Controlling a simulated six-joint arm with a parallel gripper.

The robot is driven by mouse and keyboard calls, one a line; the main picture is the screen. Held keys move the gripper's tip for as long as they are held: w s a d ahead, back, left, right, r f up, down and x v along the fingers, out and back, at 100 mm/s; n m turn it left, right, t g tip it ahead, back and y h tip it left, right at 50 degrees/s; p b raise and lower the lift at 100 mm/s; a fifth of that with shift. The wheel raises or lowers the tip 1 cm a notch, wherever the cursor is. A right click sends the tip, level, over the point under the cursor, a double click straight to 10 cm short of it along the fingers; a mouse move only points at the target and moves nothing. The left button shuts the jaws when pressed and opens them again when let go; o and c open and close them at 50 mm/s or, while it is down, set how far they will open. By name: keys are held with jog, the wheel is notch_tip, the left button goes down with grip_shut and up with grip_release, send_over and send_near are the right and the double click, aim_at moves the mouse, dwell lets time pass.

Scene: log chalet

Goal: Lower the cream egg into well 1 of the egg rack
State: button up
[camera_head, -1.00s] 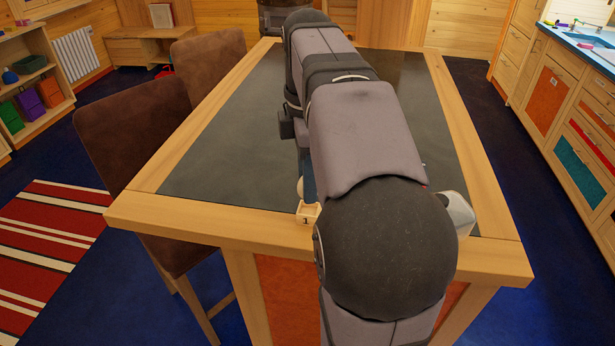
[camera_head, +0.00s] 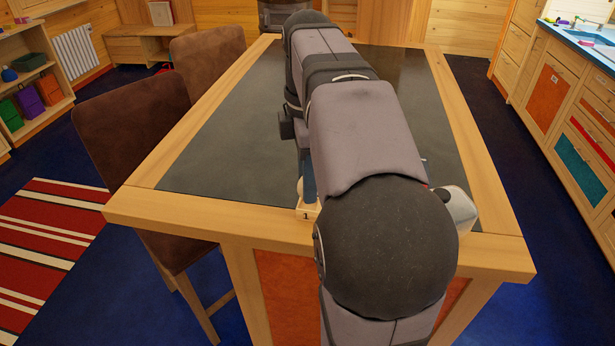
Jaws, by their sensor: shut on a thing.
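The egg rack (camera_head: 306,213) is a small pale wooden piece near the front edge of the table. Its front face carries the number 1, and my arm hides the rest of it. A thin sliver of the cream egg (camera_head: 300,188) shows just above the numbered end, beside a bluish-grey finger. My gripper (camera_head: 307,184) is shut on the egg and mostly hidden behind my arm. The well's opening is hidden, and I cannot tell whether the egg touches the rack.
The dark table top (camera_head: 220,150) has a wooden border and is clear on the left. A pale, shiny object (camera_head: 460,208) sits at the front right, partly behind my arm. Brown chairs (camera_head: 130,130) stand against the left side.

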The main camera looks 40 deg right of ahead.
jog(key=shift+f+b, duration=0.9)
jog(key=shift+f, duration=0.4)
dwell(0.6)
jog(key=o, duration=0.8)
jog(key=shift+r, duration=0.1)
jog(key=shift+s+r+p, duration=0.1)
jog(key=shift+r+p, duration=0.35)
jog(key=shift+r, duration=3.15)
